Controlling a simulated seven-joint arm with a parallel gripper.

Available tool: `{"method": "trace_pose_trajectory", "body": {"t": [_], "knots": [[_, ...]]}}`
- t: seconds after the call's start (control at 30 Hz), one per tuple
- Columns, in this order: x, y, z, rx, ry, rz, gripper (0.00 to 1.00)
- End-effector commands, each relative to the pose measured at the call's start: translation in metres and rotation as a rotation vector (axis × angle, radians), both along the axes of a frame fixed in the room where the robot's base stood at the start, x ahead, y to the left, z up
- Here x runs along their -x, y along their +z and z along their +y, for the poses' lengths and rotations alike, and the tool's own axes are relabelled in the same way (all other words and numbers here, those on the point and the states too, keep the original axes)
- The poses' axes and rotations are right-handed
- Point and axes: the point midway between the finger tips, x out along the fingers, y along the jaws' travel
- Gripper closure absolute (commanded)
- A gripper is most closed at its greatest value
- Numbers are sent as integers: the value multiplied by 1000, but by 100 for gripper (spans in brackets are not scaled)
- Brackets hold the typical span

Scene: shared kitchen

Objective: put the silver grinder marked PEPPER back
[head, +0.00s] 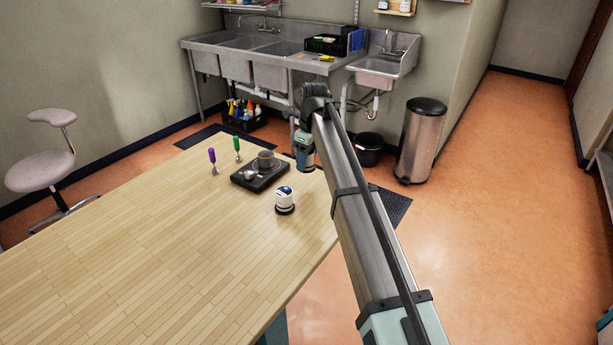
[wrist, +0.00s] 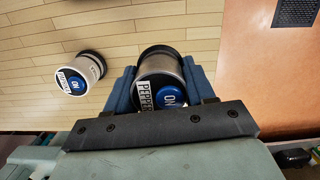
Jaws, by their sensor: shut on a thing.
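My gripper (head: 305,158) is at the far right corner of the wooden table, right of the black tray. In the wrist view its two blue fingers are shut around the silver grinder (wrist: 160,88), one on each side. The grinder's black-rimmed top shows a blue ON button and a white PEPPER label. In the head view my arm and gripper largely hide it; I cannot tell whether its base touches the table.
A black tray (head: 268,181) holds a grey cup (head: 267,160) and a small silver item (head: 249,175). The near left of the table (head: 130,260) is clear. Sinks and a bin (head: 421,140) are beyond.

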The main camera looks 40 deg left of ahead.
Motion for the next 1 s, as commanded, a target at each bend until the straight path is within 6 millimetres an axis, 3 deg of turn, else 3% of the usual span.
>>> {"method": "trace_pose_trajectory", "body": {"t": [0.1,0.53,0.97,1.0], "knots": [[1,-17,-1,1,0,1,96],[0,-57,0,0,0,0,96],[0,-62,0,0,-1,0,96],[0,-62,0,0,-1,0,44]]}}
